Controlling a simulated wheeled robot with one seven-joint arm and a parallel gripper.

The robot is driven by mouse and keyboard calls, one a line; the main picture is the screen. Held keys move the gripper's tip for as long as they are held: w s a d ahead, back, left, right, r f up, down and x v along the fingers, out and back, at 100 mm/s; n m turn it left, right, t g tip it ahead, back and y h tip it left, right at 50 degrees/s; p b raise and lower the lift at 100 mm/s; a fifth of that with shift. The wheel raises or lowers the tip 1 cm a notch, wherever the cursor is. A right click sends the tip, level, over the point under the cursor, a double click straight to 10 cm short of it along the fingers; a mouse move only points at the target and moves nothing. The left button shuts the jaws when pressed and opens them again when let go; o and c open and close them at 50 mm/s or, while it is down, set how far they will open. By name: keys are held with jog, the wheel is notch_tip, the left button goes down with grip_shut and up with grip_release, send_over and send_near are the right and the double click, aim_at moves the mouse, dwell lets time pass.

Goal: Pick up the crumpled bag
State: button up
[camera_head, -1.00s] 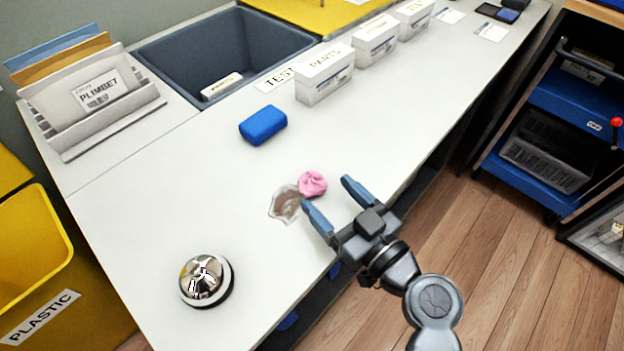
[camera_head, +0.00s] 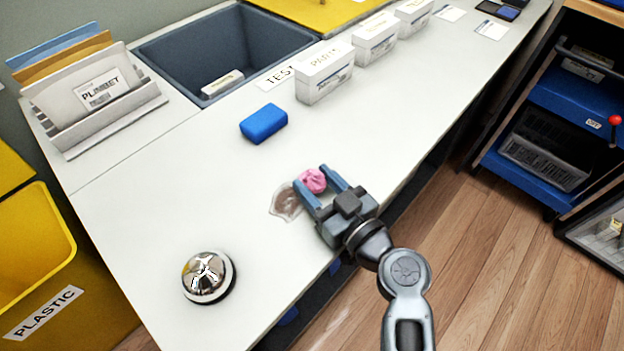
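A small pink crumpled thing (camera_head: 313,181) lies on the white counter. A clear, wrinkled, bag-like film (camera_head: 285,204) lies flat just left of it; I cannot tell for sure which of the two is the crumpled bag. My gripper (camera_head: 311,176) is open, with its two blue fingers on either side of the pink thing. The left finger stands between the pink thing and the film and covers the film's right edge. I cannot tell whether either finger touches the pink thing.
A silver bell (camera_head: 207,276) stands at the front left of the counter (camera_head: 150,215). A blue block (camera_head: 263,123) lies behind the pink thing. White boxes (camera_head: 325,75), a grey bin (camera_head: 225,45) and an envelope rack (camera_head: 110,120) are farther back.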

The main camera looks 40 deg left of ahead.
jog(key=c, duration=0.4)
jog(key=shift+c, duration=0.2)
jog(key=shift+b, duration=0.4)
